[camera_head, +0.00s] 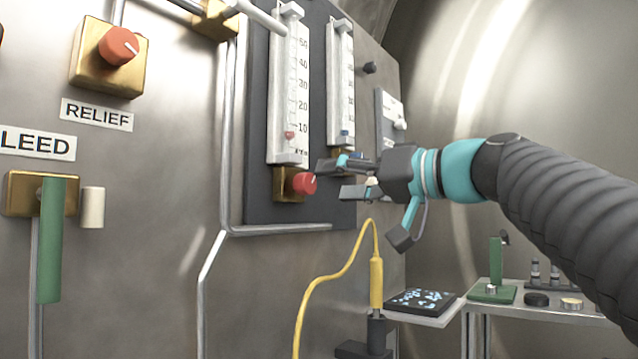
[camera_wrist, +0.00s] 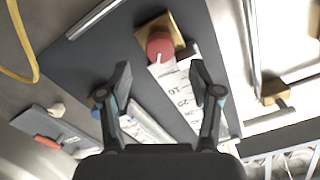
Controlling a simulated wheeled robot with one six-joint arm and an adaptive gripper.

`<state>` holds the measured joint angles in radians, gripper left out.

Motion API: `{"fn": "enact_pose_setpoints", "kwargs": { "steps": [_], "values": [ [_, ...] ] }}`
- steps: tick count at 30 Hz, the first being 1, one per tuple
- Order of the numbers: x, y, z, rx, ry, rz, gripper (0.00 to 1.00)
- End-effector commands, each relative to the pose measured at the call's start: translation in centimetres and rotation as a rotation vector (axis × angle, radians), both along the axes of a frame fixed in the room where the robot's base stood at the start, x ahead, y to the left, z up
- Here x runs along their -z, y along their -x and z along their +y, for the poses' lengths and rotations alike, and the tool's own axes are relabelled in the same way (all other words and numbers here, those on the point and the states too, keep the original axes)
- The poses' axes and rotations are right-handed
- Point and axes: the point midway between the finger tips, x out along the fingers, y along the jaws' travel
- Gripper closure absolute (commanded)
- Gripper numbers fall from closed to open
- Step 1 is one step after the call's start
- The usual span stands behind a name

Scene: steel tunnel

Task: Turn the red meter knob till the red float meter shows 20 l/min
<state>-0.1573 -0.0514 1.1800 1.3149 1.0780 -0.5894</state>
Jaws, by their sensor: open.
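The red meter knob (camera_head: 304,183) sits on a brass block below the red float meter (camera_head: 288,95). In the wrist view the red knob (camera_wrist: 160,46) lies ahead, between the lines of the two fingers and beyond their tips. The red float (camera_head: 289,135) stands a little below the 10 mark. My gripper (camera_head: 336,180) is open and empty, just right of the knob, and looks apart from it. In the wrist view both fingers (camera_wrist: 160,78) show, with the meter's scale between them.
A second meter with a blue float (camera_head: 344,132) stands right of the red one; its lower end is partly hidden by my gripper. A grey pipe (camera_head: 285,229) runs below the knob. A yellow cable (camera_head: 335,275) rises below my gripper. A small table (camera_head: 540,308) is at lower right.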

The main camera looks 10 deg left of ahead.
Motion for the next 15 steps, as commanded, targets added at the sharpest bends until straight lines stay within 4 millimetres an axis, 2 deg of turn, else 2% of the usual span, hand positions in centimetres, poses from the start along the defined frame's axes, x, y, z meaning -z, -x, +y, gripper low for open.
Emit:
{"fn": "enact_pose_setpoints", "kwargs": {
  "steps": [1,6,15],
  "values": [
    [0.0,0.3,-1.1,0.005,0.0,0.0,0.36],
    [0.0,1.4,-3.7,0.004,0.0,0.0,0.36],
    [0.0,2.2,-5.6,0.001,-0.001,0.001,0.36]
  ]
}}
